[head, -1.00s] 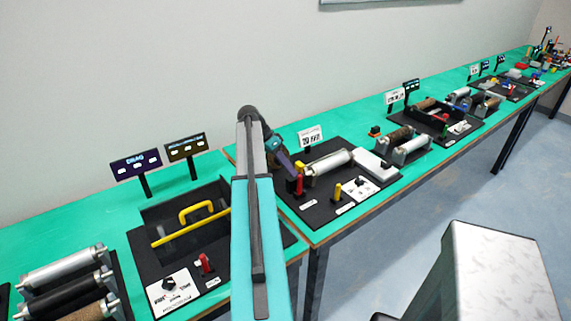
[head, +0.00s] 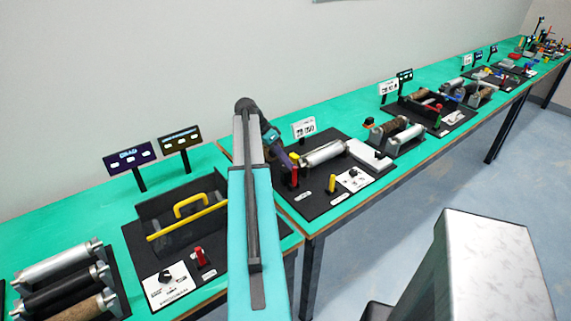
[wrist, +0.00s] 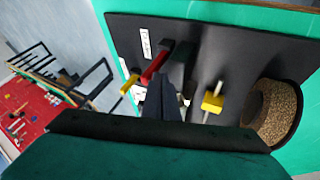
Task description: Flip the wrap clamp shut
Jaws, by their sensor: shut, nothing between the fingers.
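A red lever (head: 295,177) stands on a black board (head: 312,207), beside a silver roller (head: 325,153). I take it for the wrap clamp's handle, but no readable label confirms this. In the wrist view the red lever (wrist: 157,63) slants from a dark pivot, close to my fingertips. My gripper (head: 287,162) is shut and empty, pointing down just behind the lever's top. In the wrist view the shut fingers (wrist: 166,92) are beside the lever; I cannot tell whether they touch. A yellow block on a pin (wrist: 212,102) stands to their right. The fingers hide part of the board.
A yellow post (head: 332,184) stands at the board's front, near a white card with a black knob (head: 354,179). A yellow-handled tray (head: 190,207) lies left of my arm. A brown roll end (wrist: 272,112) shows at the wrist view's right.

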